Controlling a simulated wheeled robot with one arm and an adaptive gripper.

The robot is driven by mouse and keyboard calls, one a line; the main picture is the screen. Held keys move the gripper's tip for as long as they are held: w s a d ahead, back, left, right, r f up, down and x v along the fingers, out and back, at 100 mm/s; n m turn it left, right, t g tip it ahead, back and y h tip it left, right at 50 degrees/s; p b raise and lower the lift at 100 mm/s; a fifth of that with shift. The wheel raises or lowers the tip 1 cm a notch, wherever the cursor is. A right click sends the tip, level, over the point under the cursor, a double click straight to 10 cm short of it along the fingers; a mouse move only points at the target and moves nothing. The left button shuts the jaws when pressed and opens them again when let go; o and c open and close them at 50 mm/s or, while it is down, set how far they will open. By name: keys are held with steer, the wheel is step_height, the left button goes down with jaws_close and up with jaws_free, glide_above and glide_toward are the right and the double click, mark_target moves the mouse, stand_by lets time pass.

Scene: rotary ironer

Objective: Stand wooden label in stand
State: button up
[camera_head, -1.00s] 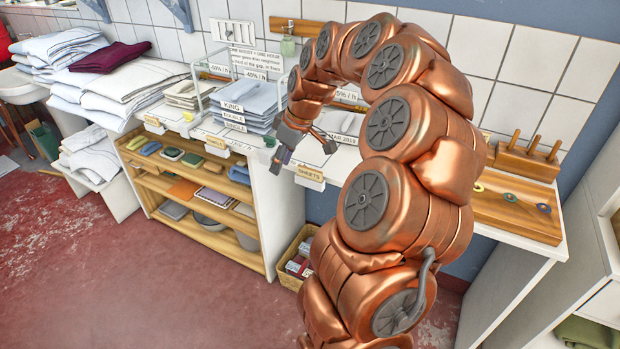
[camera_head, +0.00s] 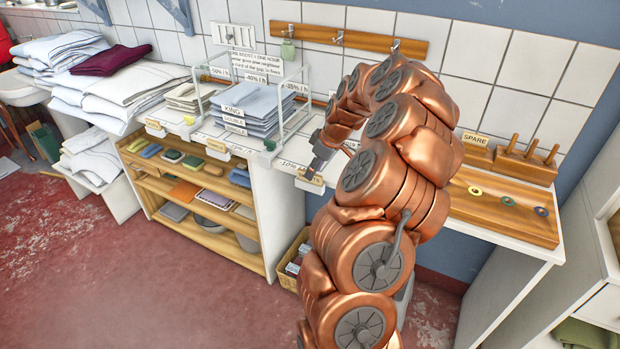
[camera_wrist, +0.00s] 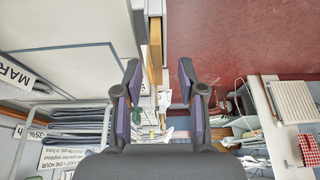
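I cannot tell which stand is meant.
Folded linen (camera_head: 255,108) stands between wire dividers behind the labels. A wooden block with a SPARE sign (camera_head: 475,139) and a pegged block (camera_head: 524,164) stand at the right by a wooden tray (camera_head: 490,212). A basket (camera_head: 290,268) is on the floor below.

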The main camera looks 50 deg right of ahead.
steer(key=shift+p+x, duration=0.45)
steer(key=shift+x, duration=1.15)
steer(key=shift+d, duration=0.1)
jaws_close()
